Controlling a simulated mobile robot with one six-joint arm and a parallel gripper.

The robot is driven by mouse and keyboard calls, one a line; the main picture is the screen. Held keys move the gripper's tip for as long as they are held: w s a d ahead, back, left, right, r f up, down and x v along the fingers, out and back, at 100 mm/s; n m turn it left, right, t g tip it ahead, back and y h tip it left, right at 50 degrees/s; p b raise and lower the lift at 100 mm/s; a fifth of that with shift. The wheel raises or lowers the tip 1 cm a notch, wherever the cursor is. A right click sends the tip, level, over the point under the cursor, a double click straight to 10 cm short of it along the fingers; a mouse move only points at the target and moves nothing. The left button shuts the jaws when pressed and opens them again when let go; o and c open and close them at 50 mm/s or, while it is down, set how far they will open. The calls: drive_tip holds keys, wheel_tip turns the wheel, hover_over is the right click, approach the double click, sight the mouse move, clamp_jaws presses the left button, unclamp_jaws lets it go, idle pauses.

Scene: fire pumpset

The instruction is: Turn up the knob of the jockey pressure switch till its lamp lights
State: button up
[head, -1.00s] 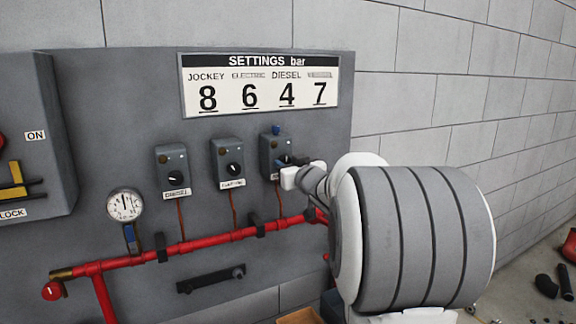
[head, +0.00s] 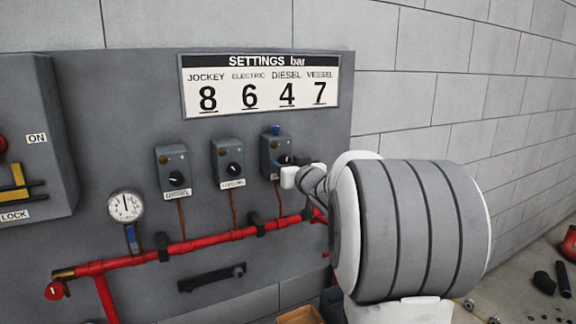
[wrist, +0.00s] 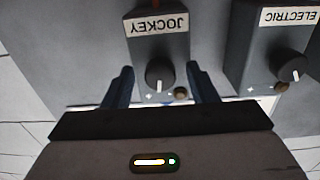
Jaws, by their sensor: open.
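The jockey pressure switch is a grey box (wrist: 160,45) labelled JOCKEY, upside down in the wrist view. Its round black knob (wrist: 160,75) has a white pointer mark aimed down in that picture. Its small lamp (wrist: 181,93) beside the knob looks dull brown and unlit. My gripper (wrist: 160,86) is open, with one dark blue finger on each side of the knob and a gap to it on both sides. In the head view the same box (head: 268,158) is the rightmost of three, and my gripper (head: 280,146) partly covers its front and knob.
The electric switch (wrist: 280,60) stands close beside the jockey one. The diesel switch (head: 172,168) is farther left. A settings board (head: 262,85) reads jockey 8. A pressure gauge (head: 125,206) and a red pipe (head: 200,244) lie below.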

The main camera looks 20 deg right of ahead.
drive_tip(key=s+b, duration=0.1)
drive_tip(key=s, duration=0.7)
drive_tip(key=shift+w, duration=0.1)
idle(0.8)
